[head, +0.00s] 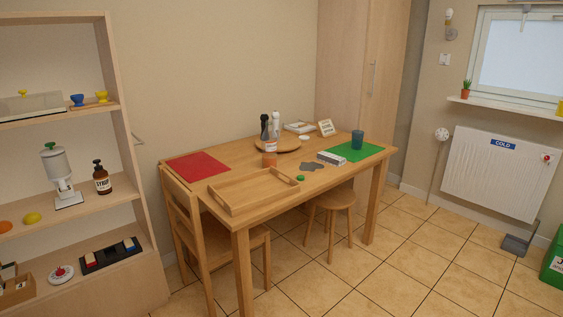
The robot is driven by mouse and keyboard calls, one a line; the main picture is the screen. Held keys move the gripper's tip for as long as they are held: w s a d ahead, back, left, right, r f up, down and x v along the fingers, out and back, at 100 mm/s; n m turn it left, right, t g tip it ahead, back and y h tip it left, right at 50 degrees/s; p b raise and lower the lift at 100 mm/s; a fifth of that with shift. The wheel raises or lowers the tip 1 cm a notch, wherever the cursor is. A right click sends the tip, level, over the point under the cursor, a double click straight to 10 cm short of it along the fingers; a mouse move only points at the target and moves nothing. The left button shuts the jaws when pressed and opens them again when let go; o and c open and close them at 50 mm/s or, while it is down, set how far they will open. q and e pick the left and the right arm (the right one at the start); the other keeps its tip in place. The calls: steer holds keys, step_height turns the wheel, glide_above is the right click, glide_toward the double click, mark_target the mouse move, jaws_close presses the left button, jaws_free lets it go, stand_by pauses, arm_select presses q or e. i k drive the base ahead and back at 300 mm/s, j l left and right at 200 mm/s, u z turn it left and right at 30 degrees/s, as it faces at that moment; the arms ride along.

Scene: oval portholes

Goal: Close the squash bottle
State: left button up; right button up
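A bottle with orange contents and a pale label, likely the squash bottle (270,156), stands upright on the wooden table, behind the wooden tray. Its top is too small to tell whether a cap is on it. A small round green thing (300,178), which may be a cap, lies on the table near the front edge, right of the tray. Neither of my grippers is in view.
The wooden table (225,222) also holds a wooden tray (232,208), red mat (197,167), green mat (372,150), teal cup (357,139), grey patch (312,167) and round board (289,148) with dark and white bottles. A chair (207,237) and stool (335,201) stand close. Tiled floor is open in front.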

mark_target(269, 149)
steer(key=i+l+u, duration=0.15)
steer(key=u, duration=1.1)
steer(key=i+l+u, duration=0.1)
steer(key=l+u, duration=0.25)
steer(key=i+l+u, duration=0.1)
steer(key=l+u, duration=0.45)
steer(key=l, duration=0.45)
steer(key=l+u, duration=0.2)
steer(key=l, duration=0.45)
steer(key=k+l+u, duration=0.15)
steer(key=l, duration=1.1)
steer(key=k+l, duration=0.1)
steer(key=l, duration=0.55)
steer(key=k+l, duration=0.1)
steer(key=l, duration=0.5)
steer(key=l+u, duration=0.05)
